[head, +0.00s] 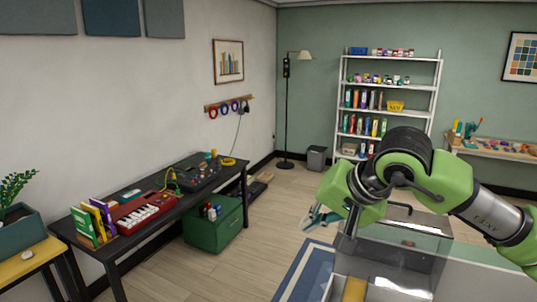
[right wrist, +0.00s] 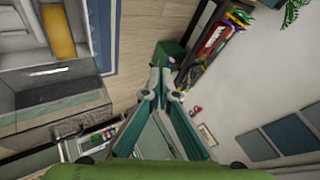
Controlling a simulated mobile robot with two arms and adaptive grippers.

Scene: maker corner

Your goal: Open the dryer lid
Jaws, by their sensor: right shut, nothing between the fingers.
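The dryer (head: 333,286) is a pale open-looking box at the bottom right of the head view, with a yellow spool (head: 353,290) inside. Its see-through grey lid (head: 390,262) appears raised, standing up at the far side of the box, with a dark handle along its top edge. The right wrist view also shows the lid (right wrist: 50,108) and the yellow spool (right wrist: 57,30) at the left. My right gripper (head: 310,219) is shut and empty, left of the lid and apart from it. In the wrist view its fingertips (right wrist: 162,68) meet. My left gripper is out of view.
A black table (head: 150,228) with a red keyboard (head: 143,214) and other gear stands along the left wall. A green crate (head: 213,228) is under it. A white shelf (head: 390,90) stands at the back. The wooden floor between is mostly clear.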

